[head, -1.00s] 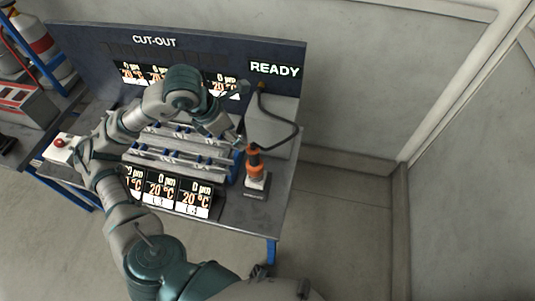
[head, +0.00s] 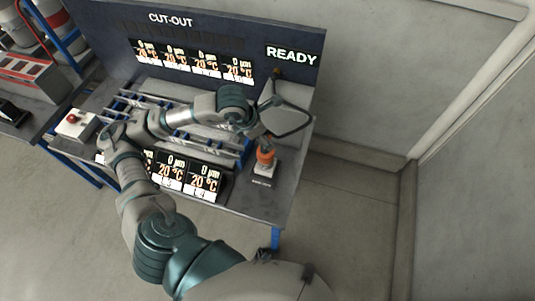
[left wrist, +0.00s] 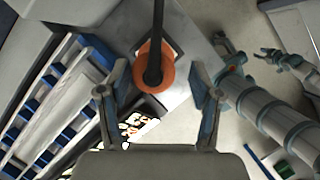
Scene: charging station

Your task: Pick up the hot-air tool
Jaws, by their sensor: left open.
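The hot-air tool (head: 265,156) stands upright at the right front of the workbench, with an orange collar and a pale base. A dark hose rises from its top. In the left wrist view its orange collar (left wrist: 155,75) lies ahead of and between my fingers. My left gripper (left wrist: 160,102) is open and empty, its two fingers apart. In the head view my left wrist (head: 252,122) is just above and behind the tool, and the fingertips are hard to make out. Another arm of mine (left wrist: 270,110) shows at right in the wrist view; its jaw state is unclear.
A grey box (head: 287,95) stands behind the tool, with the hose looping beside it. A blue-and-grey rack (head: 130,108) and tilted display panels (head: 188,178) lie to the left. A red-button box (head: 76,125) sits at the bench's left. The floor at right is clear.

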